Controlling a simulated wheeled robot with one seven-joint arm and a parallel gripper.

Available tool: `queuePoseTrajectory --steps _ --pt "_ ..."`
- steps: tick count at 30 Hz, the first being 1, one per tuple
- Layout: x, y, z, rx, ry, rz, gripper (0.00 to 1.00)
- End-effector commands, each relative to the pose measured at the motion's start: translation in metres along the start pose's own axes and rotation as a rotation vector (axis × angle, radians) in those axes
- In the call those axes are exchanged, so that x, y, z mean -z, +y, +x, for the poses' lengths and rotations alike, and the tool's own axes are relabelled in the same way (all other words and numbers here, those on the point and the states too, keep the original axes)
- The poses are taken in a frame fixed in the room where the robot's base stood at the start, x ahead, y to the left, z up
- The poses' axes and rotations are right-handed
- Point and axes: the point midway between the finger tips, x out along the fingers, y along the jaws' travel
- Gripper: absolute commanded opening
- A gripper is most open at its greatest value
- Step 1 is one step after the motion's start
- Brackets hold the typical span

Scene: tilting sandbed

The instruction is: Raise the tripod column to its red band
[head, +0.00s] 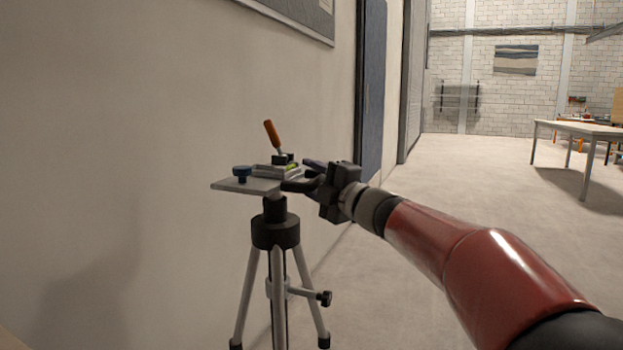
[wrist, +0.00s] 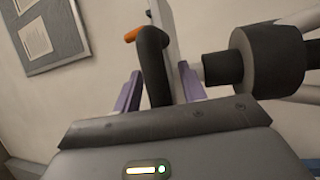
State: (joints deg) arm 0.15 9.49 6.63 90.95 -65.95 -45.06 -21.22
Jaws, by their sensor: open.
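The tripod (head: 276,235) stands by the left wall in the head view, upright, with a dark collar (wrist: 268,55) below its head plate (head: 232,186). Only a short dark length of column (head: 274,208) shows between plate and collar. I see no red band. A black handle (wrist: 155,65) projects from the head and also shows in the head view (head: 298,185). My gripper (head: 312,174) is at the plate's right side. In the wrist view its purple fingers (wrist: 160,76) are open on either side of the black handle; I cannot tell if they touch it.
A black clamp knob (head: 324,298) is lower on the tripod. A table (head: 575,128) stands far right; the floor between is clear.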

Motion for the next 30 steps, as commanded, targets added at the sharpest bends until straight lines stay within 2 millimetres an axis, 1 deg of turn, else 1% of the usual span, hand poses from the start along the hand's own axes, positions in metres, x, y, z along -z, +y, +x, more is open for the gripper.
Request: queuePoseTrajectory --steps 4,12,14,20,23,26,30 --pt "0.0 0.0 0.0 0.0 0.0 0.0 0.41" --pt "0.0 0.0 0.0 -0.001 0.0 0.0 0.06" --pt "0.0 0.001 0.0 -0.001 -0.001 0.0 0.0" --pt "0.0 0.002 0.0 -0.003 -0.001 0.0 0.0" --pt "0.001 0.009 0.001 -0.004 0.0 -0.001 0.0" --pt "0.002 0.024 0.003 -0.007 0.0 -0.001 0.0" --pt "0.004 0.052 0.008 -0.01 0.0 0.0 0.0"
